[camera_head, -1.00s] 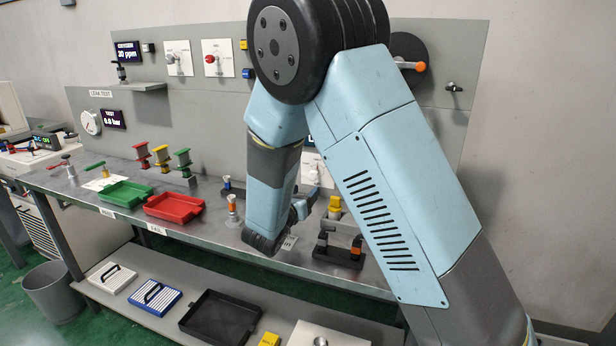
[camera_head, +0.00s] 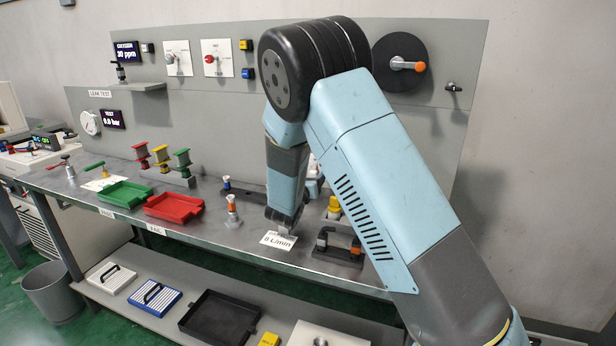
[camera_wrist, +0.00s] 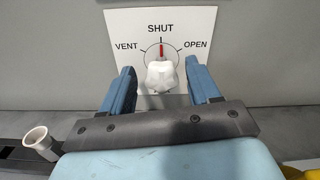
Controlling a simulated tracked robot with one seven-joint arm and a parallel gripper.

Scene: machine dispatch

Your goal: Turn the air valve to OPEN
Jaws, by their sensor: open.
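The air valve's white knob (camera_wrist: 162,76) stands on a white plate (camera_wrist: 205,22) marked VENT, SHUT and OPEN in the wrist view. Its red pointer (camera_wrist: 162,49) points straight up at SHUT. OPEN is at the right, VENT at the left. My gripper (camera_wrist: 160,70) is open, with one blue finger on each side of the knob. There is a visible gap between the knob and each finger. In the head view my arm hides most of the valve and the gripper.
On the bench are a red tray (camera_head: 174,207), a green tray (camera_head: 126,194), a card reading 8 L/min (camera_head: 278,240) and a dark fixture with a handle (camera_head: 338,247). In the wrist view a white cup-like part (camera_wrist: 41,143) stands at the lower left.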

